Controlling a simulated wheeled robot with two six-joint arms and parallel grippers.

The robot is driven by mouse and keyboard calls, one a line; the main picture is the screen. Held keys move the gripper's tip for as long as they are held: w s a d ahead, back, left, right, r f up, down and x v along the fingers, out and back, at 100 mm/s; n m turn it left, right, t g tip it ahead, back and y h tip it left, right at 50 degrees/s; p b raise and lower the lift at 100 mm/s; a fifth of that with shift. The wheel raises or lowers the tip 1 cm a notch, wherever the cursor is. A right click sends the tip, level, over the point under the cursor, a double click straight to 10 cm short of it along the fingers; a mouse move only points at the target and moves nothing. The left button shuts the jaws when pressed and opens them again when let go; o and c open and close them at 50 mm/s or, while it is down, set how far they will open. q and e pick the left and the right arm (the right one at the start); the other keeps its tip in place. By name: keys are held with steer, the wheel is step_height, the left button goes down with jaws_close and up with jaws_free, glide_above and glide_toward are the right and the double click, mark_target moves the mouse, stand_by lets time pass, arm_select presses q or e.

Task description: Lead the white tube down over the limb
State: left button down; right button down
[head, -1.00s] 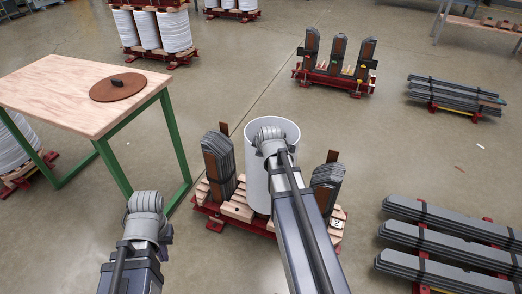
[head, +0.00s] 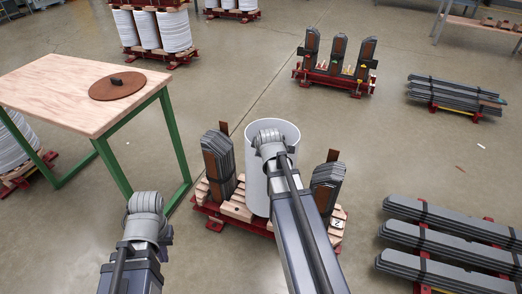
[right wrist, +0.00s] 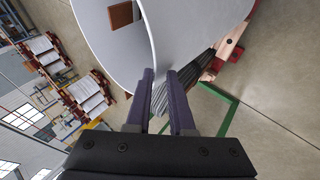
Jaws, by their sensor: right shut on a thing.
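The white tube (head: 256,185) stands upright over the middle of the core, between the left limb (head: 217,165) and the right limb (head: 328,183). My right gripper (right wrist: 160,78) is shut on the wall of the tube, which also shows in the right wrist view (right wrist: 205,35). A brown limb end (right wrist: 121,15) shows inside the tube's mouth there. The head view hides the middle limb and how low the tube's lower edge sits. My left gripper (head: 166,236) hangs left of the core, apart from it; its fingers are mostly hidden behind my arm.
The core stands on a wooden and red base (head: 235,209). A wooden table (head: 60,90) with green legs holds a brown disc (head: 117,88) at the left. Stacked grey bars (head: 440,240) lie at the right. Another three-limbed core (head: 337,65) stands behind on open floor.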

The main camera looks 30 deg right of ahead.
steer(key=c, duration=0.8)
jaws_free()
steer(key=shift+c, duration=0.2)
steer(key=p+v, duration=0.5)
steer(key=v, duration=0.2)
steer(key=shift+s+r+p, duration=0.2)
steer(key=shift+r+p, duration=0.1)
steer(key=shift+p, duration=0.1)
